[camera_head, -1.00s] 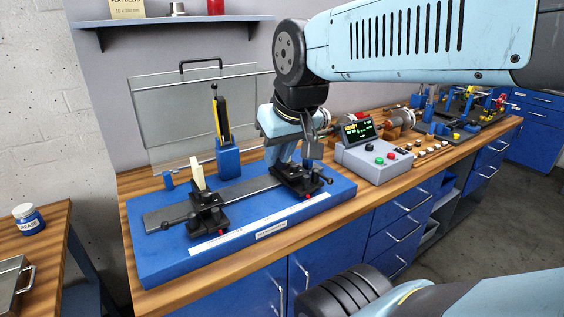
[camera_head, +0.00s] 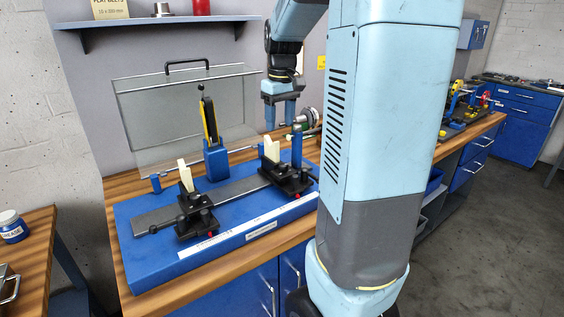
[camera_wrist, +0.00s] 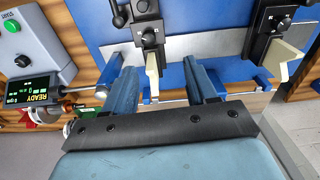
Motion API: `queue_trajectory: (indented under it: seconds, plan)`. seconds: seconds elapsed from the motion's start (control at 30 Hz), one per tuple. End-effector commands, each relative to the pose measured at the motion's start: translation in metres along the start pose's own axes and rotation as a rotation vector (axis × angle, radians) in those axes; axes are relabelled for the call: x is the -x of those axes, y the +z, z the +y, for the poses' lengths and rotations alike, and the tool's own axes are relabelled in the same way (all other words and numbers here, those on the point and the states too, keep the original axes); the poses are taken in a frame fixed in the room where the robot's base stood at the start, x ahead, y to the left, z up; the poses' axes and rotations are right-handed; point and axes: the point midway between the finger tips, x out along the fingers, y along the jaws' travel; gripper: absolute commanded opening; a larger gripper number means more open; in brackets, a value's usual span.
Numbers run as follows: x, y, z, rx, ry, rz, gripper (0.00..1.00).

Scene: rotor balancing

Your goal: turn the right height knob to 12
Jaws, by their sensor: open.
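The right support (camera_head: 285,178), a black carriage with a cream V-block (camera_head: 270,150), stands on the blue base of the balancing machine. It also shows upside down in the wrist view (camera_wrist: 150,36), with black knobs on it. I cannot tell which is the right height knob, and no scale number is readable. The left support (camera_head: 194,216) carries a similar cream block (camera_head: 186,176). My gripper (camera_head: 280,124) points down, open and empty, above and behind the right support. In the wrist view its blue fingers (camera_wrist: 159,70) appear on either side of the right cream block, apparently not touching it.
My arm hides much of the bench to the right. The console (camera_wrist: 35,45) with a READY display shows at left in the wrist view.

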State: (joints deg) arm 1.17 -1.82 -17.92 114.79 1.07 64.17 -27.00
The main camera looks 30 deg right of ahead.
Motion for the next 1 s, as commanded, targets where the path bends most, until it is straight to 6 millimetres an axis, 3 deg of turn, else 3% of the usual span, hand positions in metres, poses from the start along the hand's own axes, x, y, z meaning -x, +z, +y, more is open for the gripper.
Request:
queue_trajectory:
  seconds: [0.2, 0.47, 1.0]
  plan:
    - [-0.013, -0.016, 0.023, 0.015, 0.001, -0.050, 0.57]
    - [-0.030, -0.017, 0.026, 0.018, 0.001, -0.058, 0.57]
    - [-0.122, -0.011, 0.025, 0.017, -0.001, -0.058, 0.57]
